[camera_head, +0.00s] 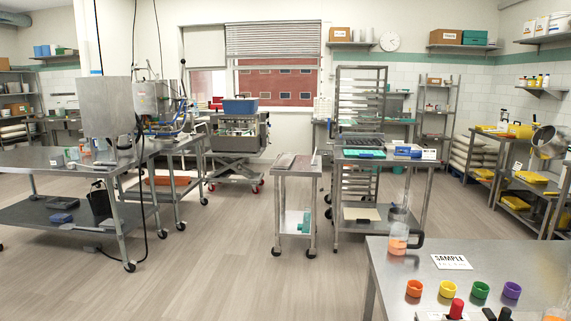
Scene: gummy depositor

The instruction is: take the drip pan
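I cannot tell for certain which thing is the drip pan. A shallow grey tray-like piece (286,161) lies on top of the small steel cart (297,171) in the middle of the room. A flat reddish-brown tray-like thing (168,180) shows low beneath the steel table with the depositor machine (155,97), partly hidden by the table's legs. Neither of my grippers is in view.
A steel bench (400,262) at front right holds a jug (397,232), a SAMPLE card (451,262) and several coloured cups. A long steel table (60,158) stands at left. A wheeled table (385,160) stands right of the cart. The middle floor is clear.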

